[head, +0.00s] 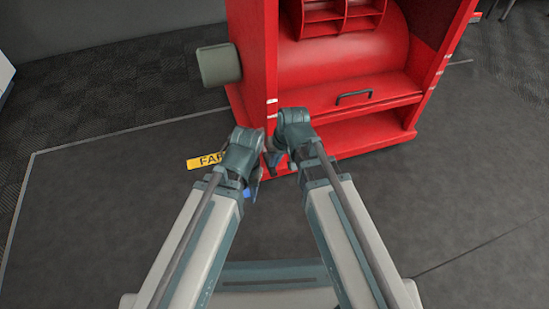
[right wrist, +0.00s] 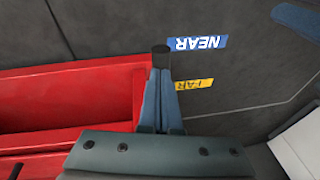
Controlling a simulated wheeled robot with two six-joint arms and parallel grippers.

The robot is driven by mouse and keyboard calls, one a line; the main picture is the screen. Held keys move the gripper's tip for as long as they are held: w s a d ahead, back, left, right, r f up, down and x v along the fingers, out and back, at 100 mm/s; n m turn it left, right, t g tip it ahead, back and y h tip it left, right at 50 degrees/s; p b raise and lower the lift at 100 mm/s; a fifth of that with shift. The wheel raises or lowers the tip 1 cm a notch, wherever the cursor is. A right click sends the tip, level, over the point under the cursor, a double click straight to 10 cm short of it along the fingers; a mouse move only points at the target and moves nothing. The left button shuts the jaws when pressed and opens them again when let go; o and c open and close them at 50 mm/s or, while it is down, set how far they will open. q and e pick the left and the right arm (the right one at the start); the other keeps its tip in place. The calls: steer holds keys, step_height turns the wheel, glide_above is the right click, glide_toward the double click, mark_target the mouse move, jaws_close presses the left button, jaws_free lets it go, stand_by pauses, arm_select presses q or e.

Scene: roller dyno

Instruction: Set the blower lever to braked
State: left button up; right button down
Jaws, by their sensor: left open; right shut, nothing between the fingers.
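The red blower (head: 340,60) stands on the floor in the upper middle of the head view. My right gripper (head: 272,160) is at its lower left front edge, its fingers shut. In the right wrist view, the shut fingers (right wrist: 160,85) point at a small dark round end (right wrist: 160,50), perhaps the lever's tip; whether they touch it I cannot tell. The rest of the lever is hidden in the head view. A yellow FAR label (head: 205,161) and a blue NEAR label (right wrist: 195,42) lie on the floor. My left gripper (head: 254,187) is open and empty, lower and left of the right one.
A grey-green cylinder (head: 218,65) sticks out from the blower's left side. A black handle (head: 353,96) is on its front. My two grippers are close together.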

steer(key=shift+d+r+p, duration=0.1)
steer(key=shift+r+p, duration=0.65)
steer(key=s+d+r+p, duration=0.3)
steer(key=s+r+p, duration=0.3)
steer(key=r+p, duration=0.4)
steer(key=shift+s+d+r+p, duration=0.15)
steer(key=shift+d+r+p, duration=0.15)
steer(key=shift+d, duration=0.1)
steer(key=s+r+n+g+h+p, duration=0.2)
steer(key=s+r+h+p, duration=0.2)
steer(key=s+r+p, duration=0.3)
step_height(320, 180, up, 36)
steer(key=w+p, duration=0.1)
steer(key=p, duration=3.5)
steer(key=shift+d+y, duration=0.3)
steer(key=shift+d, duration=0.1)
